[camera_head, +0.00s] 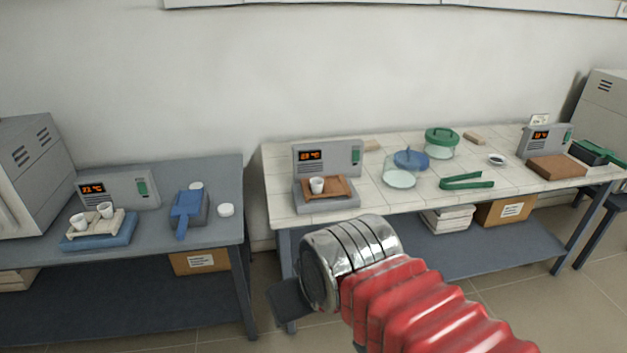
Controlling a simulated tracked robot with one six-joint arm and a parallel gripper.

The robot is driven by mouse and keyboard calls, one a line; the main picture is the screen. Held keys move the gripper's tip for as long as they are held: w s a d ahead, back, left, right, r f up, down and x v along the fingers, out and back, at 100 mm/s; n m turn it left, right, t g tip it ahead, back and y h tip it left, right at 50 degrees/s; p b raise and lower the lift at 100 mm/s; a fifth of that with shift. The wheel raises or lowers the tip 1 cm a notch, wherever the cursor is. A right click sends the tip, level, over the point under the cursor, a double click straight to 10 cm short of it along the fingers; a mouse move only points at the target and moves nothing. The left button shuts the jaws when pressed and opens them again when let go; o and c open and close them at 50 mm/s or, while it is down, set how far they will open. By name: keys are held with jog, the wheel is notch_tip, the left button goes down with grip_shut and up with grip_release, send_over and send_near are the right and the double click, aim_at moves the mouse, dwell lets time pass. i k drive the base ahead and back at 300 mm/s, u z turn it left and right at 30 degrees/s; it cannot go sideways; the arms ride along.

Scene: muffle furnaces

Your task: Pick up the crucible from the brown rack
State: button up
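The brown rack (341,189) sits on a grey hot-plate-like unit at the left end of the white tiled table. One small white crucible (317,185) stands upright on the left part of the rack. My arm, with a red ribbed sleeve and a shiny metal wrist, reaches in from the lower right. The dark part at its end (287,304) is below and left of the wrist, in front of the table and apart from the rack. The fingers cannot be made out clearly, so whether the gripper is open or shut does not show.
A grey table (150,235) at left holds a pale rack (93,224) with two white crucibles and a blue scoop-like tool (186,207). A gap separates the tables.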

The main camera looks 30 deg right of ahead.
aim_at(317, 186)
jog(key=i, duration=1.25)
jog(key=u, duration=0.05)
